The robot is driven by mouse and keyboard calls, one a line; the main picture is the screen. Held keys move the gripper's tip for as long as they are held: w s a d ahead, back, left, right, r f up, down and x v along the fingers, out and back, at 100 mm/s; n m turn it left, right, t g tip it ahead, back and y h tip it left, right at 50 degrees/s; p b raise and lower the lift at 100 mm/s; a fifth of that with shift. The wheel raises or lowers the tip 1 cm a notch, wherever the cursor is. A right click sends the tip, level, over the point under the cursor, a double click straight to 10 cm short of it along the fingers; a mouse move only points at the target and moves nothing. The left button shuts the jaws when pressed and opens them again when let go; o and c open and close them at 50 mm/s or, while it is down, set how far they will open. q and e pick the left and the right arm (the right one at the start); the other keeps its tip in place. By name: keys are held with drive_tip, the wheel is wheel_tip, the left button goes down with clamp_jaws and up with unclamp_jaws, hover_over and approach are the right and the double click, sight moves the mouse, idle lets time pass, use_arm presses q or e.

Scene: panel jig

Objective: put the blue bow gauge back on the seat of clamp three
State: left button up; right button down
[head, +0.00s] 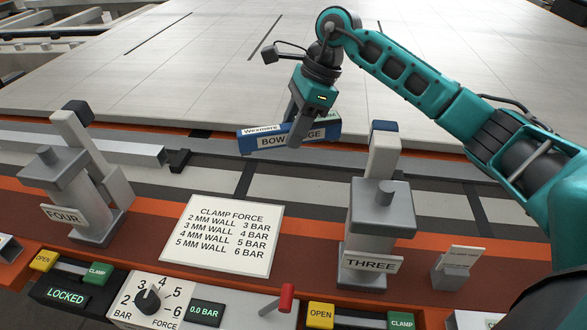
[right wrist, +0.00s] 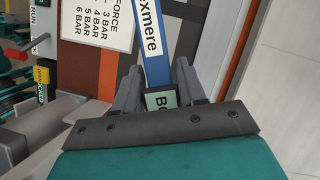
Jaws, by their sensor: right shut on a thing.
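The blue bow gauge (head: 262,139), a bar with a "BOW GAUGE" label, is held off the panel jig in the head view. My right gripper (head: 296,138) is shut on it near its middle, its fingers covering part of the label. In the right wrist view the gauge (right wrist: 153,60) runs up between the fingers (right wrist: 155,95). Clamp three (head: 383,205) stands grey and upright to the right of the gauge, with a "THREE" plate on its front. A small grey block (head: 458,268) is beside it; I cannot tell whether this is the seat. My left gripper is out of view.
Clamp four (head: 80,185) stands at the left. A clamp force card (head: 222,235) lies between the clamps. In front are a force dial (head: 148,300), a red-tipped lever (head: 286,297) and open/clamp buttons (head: 320,315). The pale panel (head: 180,70) behind is bare.

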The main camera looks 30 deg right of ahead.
sight(318, 118)
wheel_tip(318, 118, down, 10)
drive_tip(key=shift+r+b, duration=0.1)
drive_tip(key=shift+b, duration=0.25)
drive_tip(key=c, duration=0.6)
unclamp_jaws()
drive_tip(key=shift+c, duration=0.2)
drive_tip(key=v, duration=1.2)
drive_tip(key=shift+p, duration=0.4)
